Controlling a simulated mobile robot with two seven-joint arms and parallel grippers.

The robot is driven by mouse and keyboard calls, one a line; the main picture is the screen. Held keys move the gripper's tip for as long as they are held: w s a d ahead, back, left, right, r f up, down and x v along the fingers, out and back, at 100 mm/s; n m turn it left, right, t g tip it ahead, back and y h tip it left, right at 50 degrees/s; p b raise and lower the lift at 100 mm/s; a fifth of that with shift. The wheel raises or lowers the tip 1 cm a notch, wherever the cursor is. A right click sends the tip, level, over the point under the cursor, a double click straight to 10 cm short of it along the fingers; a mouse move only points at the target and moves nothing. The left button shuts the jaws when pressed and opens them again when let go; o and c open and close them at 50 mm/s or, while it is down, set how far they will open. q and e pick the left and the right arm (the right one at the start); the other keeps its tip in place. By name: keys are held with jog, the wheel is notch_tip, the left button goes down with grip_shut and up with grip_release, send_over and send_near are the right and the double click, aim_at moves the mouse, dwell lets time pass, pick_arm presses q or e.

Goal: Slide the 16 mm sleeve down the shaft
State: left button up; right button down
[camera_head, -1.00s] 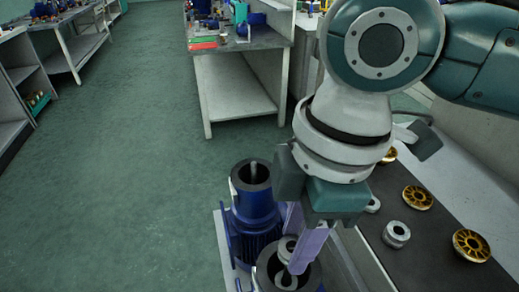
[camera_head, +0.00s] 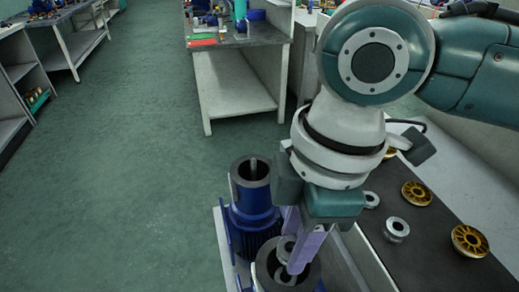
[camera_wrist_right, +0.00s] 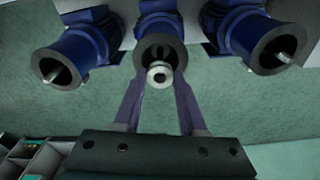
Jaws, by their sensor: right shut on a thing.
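My right gripper (camera_head: 288,252) points down at the front blue pump housing (camera_head: 311,274). It is shut on the silver sleeve (camera_head: 286,244), which sits between its two purple fingers. In the right wrist view the fingertips (camera_wrist_right: 158,78) flank the sleeve (camera_wrist_right: 158,75), which lines up with the open bore of the middle housing (camera_wrist_right: 160,45). The shaft is mostly hidden by the sleeve, and I cannot tell how far the sleeve is around it. A pale ring-like part shows inside the bore below. My left gripper is not in view.
Another blue housing (camera_head: 252,200) with an upright shaft stands just behind. The dark bench at right carries gold impellers (camera_head: 416,193) and silver rings (camera_head: 396,229). A workbench (camera_head: 240,80) stands farther back. The green floor at left is clear.

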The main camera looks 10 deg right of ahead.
jog(key=shift+f, duration=0.55)
dwell(0.4)
jog(key=shift+c, duration=1.9)
grip_release()
jog(key=r, duration=0.3)
jog(key=r+p, duration=0.1)
jog(key=r, duration=0.2)
jog(key=d+r, duration=0.1)
jog(key=r, duration=0.2)
jog(key=shift+r, duration=0.1)
jog(key=shift+s+d+r+p, duration=0.1)
jog(key=shift+r+p, duration=0.2)
jog(key=shift+r, duration=0.1)
